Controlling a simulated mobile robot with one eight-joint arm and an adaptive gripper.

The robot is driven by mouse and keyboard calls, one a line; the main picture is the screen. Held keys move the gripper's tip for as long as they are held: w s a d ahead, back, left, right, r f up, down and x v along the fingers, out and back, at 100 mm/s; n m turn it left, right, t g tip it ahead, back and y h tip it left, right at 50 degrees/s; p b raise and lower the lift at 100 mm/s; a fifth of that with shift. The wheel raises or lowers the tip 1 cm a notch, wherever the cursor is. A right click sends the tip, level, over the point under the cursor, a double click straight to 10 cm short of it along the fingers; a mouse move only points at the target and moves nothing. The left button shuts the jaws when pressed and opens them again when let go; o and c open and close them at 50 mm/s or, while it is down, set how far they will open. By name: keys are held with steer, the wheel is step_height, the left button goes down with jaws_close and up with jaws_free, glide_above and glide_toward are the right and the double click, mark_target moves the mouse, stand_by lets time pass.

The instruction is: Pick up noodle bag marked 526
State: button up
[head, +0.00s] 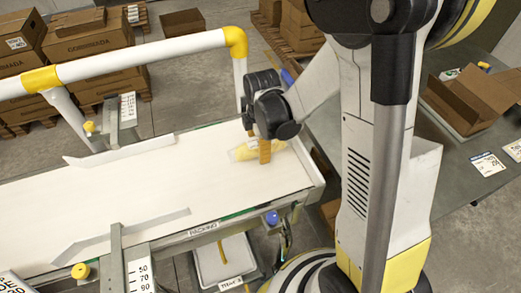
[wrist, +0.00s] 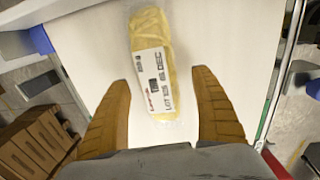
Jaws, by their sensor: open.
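The noodle bag (head: 243,153) is a small, clear and yellow packet on the white belt near its right end. In the wrist view the bag (wrist: 153,30) lies lengthwise, slightly tilted, with a white printed label facing up. The label shows "LOT", a number that looks like 526, and "DEC"; the print is small. My gripper (head: 263,150) is over the belt at the bag. In the wrist view my gripper (wrist: 161,80) is open and empty, one orange finger on each side of the bag's near end, with white belt showing between bag and fingers.
The white belt (head: 110,205) is clear around the bag, with low guide rails (head: 125,150) further left. A white and yellow pipe rail (head: 140,55) runs behind. A grey side table (head: 455,160) with an open carton (head: 470,100) is at right. A bin (head: 222,258) stands below the front edge.

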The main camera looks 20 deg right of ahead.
step_height(320, 180, down, 2)
steer(key=shift+w+f, duration=0.15)
steer(key=c, duration=1.5)
